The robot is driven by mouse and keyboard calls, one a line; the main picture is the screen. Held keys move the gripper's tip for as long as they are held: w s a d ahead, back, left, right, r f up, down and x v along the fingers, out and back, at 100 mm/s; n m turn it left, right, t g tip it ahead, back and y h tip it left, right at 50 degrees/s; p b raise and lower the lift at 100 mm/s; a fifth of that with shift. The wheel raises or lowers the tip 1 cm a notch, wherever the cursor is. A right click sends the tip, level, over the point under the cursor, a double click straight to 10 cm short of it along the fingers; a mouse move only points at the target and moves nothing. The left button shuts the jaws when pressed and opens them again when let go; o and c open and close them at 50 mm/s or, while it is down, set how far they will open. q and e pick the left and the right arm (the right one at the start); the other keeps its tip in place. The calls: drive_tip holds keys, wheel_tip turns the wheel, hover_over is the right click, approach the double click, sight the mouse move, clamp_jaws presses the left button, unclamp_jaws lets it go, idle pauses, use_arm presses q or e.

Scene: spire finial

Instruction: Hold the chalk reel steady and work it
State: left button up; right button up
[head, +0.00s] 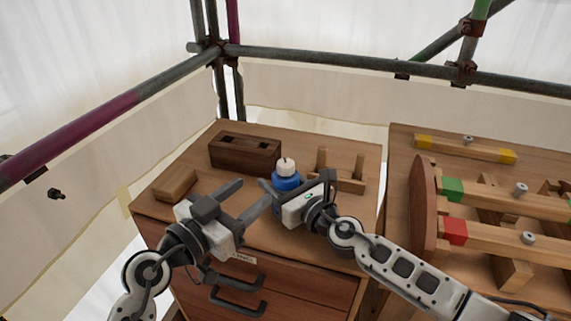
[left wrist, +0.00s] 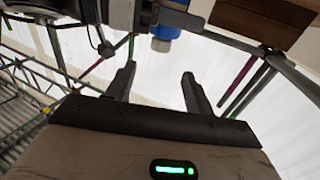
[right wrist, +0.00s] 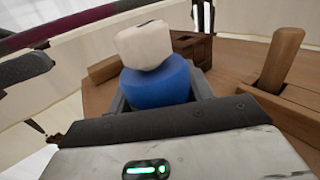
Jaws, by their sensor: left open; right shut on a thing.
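The chalk reel (head: 286,183) has a blue body and a white top with a small dark piece on it. My right gripper (head: 294,184) is shut on the blue body at the cabinet's top. In the right wrist view the reel (right wrist: 155,84) sits between the fingers, its white top (right wrist: 143,45) clear above them. My left gripper (head: 254,192) is open and empty, just left of the reel and apart from it. In the left wrist view the reel (left wrist: 166,32) shows beyond the open fingers (left wrist: 158,78). The reel's underside is hidden.
On the wooden cabinet top (head: 222,140) stand a dark slotted block (head: 245,152), a small wooden block (head: 175,185) and a pegged rack (head: 345,183). A second bench (head: 400,150) at right holds beams with coloured ends. Scaffold tubes (head: 330,60) run behind.

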sight(280, 169)
use_arm(q)
drive_tip(key=x, duration=1.1)
drive_tip(key=shift+w+d, duration=0.2)
drive_tip(key=shift+w, duration=0.1)
drive_tip(key=c, duration=1)
